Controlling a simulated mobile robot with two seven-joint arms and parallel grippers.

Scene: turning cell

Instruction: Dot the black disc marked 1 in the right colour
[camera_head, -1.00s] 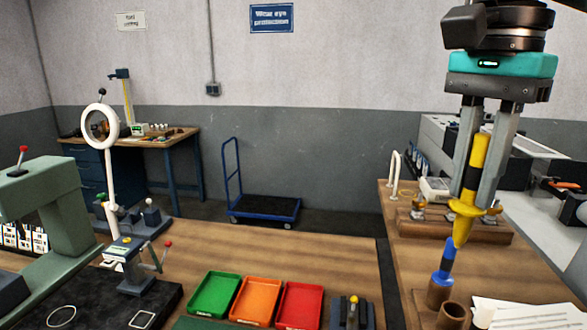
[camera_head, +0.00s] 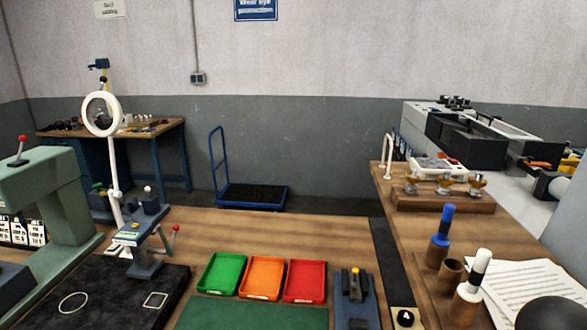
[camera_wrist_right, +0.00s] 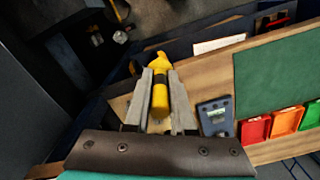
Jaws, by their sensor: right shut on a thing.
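My right gripper (camera_wrist_right: 160,76) is shut on a yellow marker (camera_wrist_right: 160,98) with a black band in the right wrist view. The marker's yellow tip end points away from the wrist. In the head view neither gripper shows. A black piece with a pale round mark (camera_head: 405,318) sits at the bottom edge of the head view, partly cut off; its numeral looks like a 4. A disc marked 1 cannot be made out. A blue marker (camera_head: 442,225) and a white marker with a black band (camera_head: 475,275) stand in wooden holders, with an empty holder (camera_head: 450,272) between them.
Green (camera_head: 222,274), orange (camera_head: 262,277) and red (camera_head: 305,280) trays stand behind a green mat (camera_head: 255,316). A grey-blue fixture (camera_head: 356,300) is right of them. Papers (camera_head: 525,285) lie at the right. A ring magnifier (camera_head: 102,114) rises at the left.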

